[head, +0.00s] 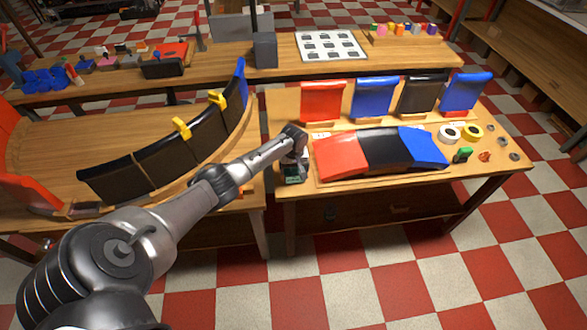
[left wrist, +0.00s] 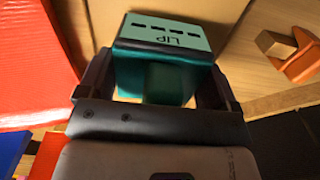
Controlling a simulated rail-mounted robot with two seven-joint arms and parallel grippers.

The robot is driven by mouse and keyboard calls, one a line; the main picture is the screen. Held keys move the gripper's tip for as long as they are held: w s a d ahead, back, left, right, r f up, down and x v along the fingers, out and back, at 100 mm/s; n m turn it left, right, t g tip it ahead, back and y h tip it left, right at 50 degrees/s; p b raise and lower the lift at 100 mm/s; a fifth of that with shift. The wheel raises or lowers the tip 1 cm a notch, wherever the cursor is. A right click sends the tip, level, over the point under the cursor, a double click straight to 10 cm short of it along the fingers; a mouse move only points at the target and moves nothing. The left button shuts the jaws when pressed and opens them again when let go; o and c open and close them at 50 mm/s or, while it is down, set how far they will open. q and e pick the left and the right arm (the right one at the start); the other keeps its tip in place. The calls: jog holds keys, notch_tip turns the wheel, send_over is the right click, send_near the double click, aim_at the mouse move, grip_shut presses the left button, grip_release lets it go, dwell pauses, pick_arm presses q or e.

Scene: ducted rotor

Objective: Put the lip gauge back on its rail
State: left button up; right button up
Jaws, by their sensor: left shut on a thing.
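The lip gauge (left wrist: 166,62) is a dark green block with a pale green face, marked LIP, which reads upside down in the left wrist view. My left gripper (left wrist: 160,95) is shut on it, one finger on each side. In the head view my left gripper (head: 294,158) is at the left end of the right-hand table, with the green gauge (head: 295,178) low at its tip. I cannot tell whether the gauge touches the table. I cannot pick out the gauge's rail for certain in either view. My right gripper is not in view.
Red, black and blue panels (head: 383,150) lie just right of the gripper, with upright panels (head: 322,101) behind. Tape rolls (head: 449,133) and a small green block (head: 462,155) are farther right. A curved row of dark panels (head: 165,150) stands on the left table.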

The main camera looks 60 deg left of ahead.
pick_arm(q)
jog(key=shift+s+f, duration=0.3)
jog(key=shift+f, duration=0.3)
jog(key=o, duration=0.8)
jog(key=r+p, duration=0.1)
jog(key=r, duration=0.3)
jog(key=r+p, duration=0.1)
jog(key=r, duration=0.4)
jog(key=r+p, duration=0.1)
jog(key=r, duration=0.3)
jog(key=shift+w+r, duration=0.3)
jog(key=shift+r+p, duration=0.35)
jog(key=shift+r, duration=0.35)
